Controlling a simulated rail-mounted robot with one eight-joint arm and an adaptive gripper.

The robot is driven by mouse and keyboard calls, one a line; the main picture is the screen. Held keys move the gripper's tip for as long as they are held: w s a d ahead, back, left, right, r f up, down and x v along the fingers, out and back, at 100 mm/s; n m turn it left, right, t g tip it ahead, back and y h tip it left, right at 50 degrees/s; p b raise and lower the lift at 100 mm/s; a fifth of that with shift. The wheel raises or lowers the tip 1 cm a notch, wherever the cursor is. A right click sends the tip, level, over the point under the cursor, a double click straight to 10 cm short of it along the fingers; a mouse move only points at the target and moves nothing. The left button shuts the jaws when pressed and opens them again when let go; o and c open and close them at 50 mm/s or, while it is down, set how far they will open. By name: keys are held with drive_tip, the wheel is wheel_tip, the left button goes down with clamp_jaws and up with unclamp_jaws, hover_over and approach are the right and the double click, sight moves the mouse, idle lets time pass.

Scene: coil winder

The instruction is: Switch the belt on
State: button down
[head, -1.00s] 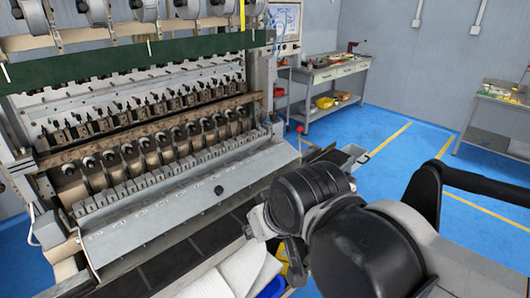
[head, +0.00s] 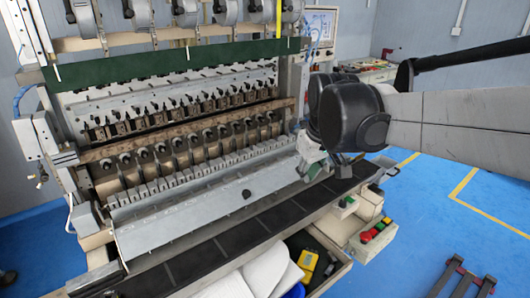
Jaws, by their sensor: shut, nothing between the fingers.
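The dark belt (head: 215,252) runs along the front of the coil winder (head: 180,140), below its sloped metal cover. A pale control box (head: 362,249) at the right front carries red, yellow and green push buttons (head: 376,230). A smaller box with a green button (head: 349,201) sits just above it, near the belt's right end. My gripper (head: 313,171) is shut and empty, partly hidden behind my dark wrist joint. In the picture it is above the belt's right part, up and left of the buttons, apart from them.
An open drawer below the belt holds white sheets (head: 265,272) and a yellow device (head: 307,264). A screen (head: 322,27) stands at the winder's upper right. A dark metal frame (head: 464,280) is on the blue floor at lower right. Open floor lies right of the buttons.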

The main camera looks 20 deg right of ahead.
drive_tip(key=w+d+f+g, duration=0.1)
drive_tip(key=w+d, duration=0.2)
drive_tip(key=d, duration=0.3)
drive_tip(key=w+d+g, duration=0.1)
drive_tip(key=w+d, duration=0.2)
drive_tip(key=d, duration=0.2)
drive_tip(key=n+g+y+p, duration=0.1)
drive_tip(key=n+g+p, duration=0.1)
hover_over(347, 197)
wheel_tip(347, 197, down, 5)
drive_tip(key=shift+s+r+b, duration=0.1)
drive_tip(key=shift+r+b, duration=0.05)
drive_tip(key=shift+b, duration=0.15)
wheel_tip(347, 197, down, 14)
drive_tip(key=shift+p, duration=0.45)
